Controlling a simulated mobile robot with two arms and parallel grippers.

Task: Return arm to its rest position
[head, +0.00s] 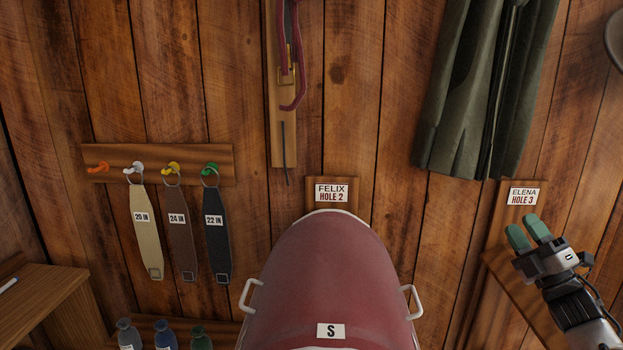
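My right gripper (527,231) is at the right side of the head view, with its arm coming in from the lower right. Its two green fingers stand a little apart with nothing between them. It is in front of the wooden wall, just below the sign "ELENA HOLE 3" (523,197), and seems to touch nothing. My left gripper and arm are not in view.
A dark red saddle-shaped form (330,270) with white side handles and an "S" label fills the lower middle. Straps (147,232) hang from a peg rail (110,152) at left. A green garment (487,90) hangs above right. Several bottles (164,334) stand lower left.

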